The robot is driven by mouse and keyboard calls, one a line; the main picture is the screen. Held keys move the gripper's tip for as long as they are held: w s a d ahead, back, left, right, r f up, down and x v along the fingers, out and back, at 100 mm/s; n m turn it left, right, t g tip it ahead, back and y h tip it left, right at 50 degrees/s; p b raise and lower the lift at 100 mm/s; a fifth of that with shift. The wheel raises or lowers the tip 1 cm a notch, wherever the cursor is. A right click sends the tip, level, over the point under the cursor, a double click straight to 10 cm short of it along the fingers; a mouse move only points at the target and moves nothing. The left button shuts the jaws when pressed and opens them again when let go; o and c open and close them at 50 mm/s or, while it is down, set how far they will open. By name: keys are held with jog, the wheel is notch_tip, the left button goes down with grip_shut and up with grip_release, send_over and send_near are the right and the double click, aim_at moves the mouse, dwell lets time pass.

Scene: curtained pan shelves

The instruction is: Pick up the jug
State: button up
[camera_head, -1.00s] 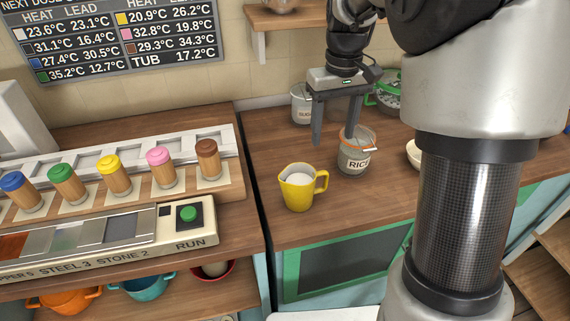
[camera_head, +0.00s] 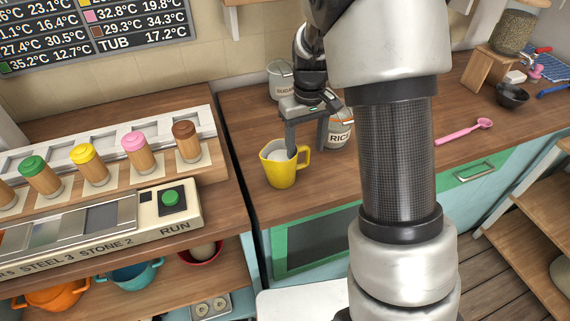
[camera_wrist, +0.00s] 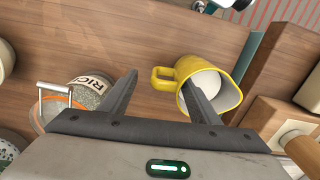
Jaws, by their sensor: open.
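The yellow jug (camera_head: 280,170) stands upright on the wooden counter, with something white inside. Its handle points right in the head view. In the wrist view the jug (camera_wrist: 235,72) is at the upper right, handle to the left. My gripper (camera_head: 306,150) is open just above and behind the jug. In the wrist view one finger of my gripper (camera_wrist: 162,90) overlaps the jug's opening, and the other is left of the handle, near the rice jar. I cannot tell whether a finger touches the jug.
The rice jar (camera_head: 340,132) stands close to the right of my gripper, and the sugar jar (camera_head: 280,80) is behind. The RUN machine (camera_head: 170,207) and several capped shakers are on the left. A pink spoon (camera_head: 465,131) and a dark bowl (camera_head: 511,96) lie right.

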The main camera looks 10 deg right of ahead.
jog(key=f, duration=0.4)
jog(key=shift+a+f, duration=0.3)
jog(key=shift+c, duration=0.2)
jog(key=shift+r, duration=0.1)
grip_shut()
